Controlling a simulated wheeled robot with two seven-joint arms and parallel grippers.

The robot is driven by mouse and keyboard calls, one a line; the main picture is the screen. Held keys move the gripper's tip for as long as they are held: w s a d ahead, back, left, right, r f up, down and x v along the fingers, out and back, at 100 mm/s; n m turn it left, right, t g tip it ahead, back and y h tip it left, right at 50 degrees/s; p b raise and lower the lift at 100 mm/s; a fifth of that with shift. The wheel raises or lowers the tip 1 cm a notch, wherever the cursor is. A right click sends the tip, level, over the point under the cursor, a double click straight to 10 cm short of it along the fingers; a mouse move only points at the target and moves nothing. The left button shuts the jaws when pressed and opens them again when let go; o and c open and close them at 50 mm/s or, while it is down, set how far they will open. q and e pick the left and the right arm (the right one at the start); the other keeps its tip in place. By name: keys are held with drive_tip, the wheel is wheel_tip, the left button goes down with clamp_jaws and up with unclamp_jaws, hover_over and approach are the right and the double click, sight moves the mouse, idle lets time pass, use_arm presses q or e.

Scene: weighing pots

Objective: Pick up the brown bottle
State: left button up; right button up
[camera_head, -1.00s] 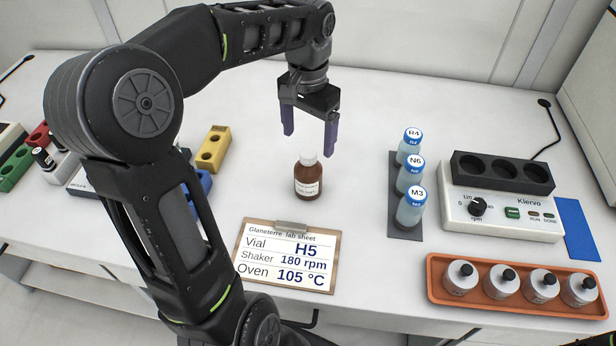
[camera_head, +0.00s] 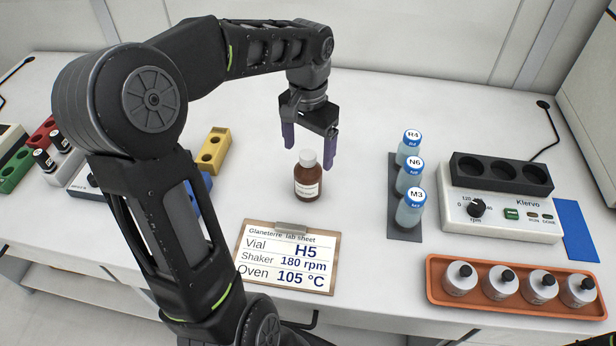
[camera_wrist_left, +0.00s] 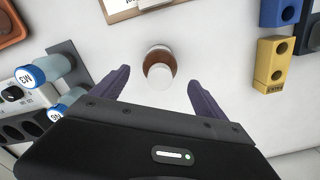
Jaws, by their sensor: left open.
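The brown bottle (camera_head: 308,181) stands upright on the white bench, with a white cap and a pale label. It also shows in the left wrist view (camera_wrist_left: 158,62), ahead of and between the two fingers. My left gripper (camera_head: 309,148) is open and empty, just behind and above the bottle, one purple finger to each side. In the left wrist view the fingers (camera_wrist_left: 155,88) are spread wide with clear gaps to the bottle. I see no contact.
A clipboard (camera_head: 288,283) lies in front of the bottle. To the right, several blue-capped bottles stand on a dark strip (camera_head: 405,232), beside a shaker (camera_head: 490,215) and an orange tray (camera_head: 437,289). A yellow block (camera_head: 216,147) is to the left. Bench around the bottle is clear.

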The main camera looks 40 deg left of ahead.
sight(308, 175)
use_arm(q)
wheel_tip(308, 175, down, 4)
drive_tip(key=shift+f, duration=0.15)
idle(0.6)
clamp_jaws()
idle(0.7)
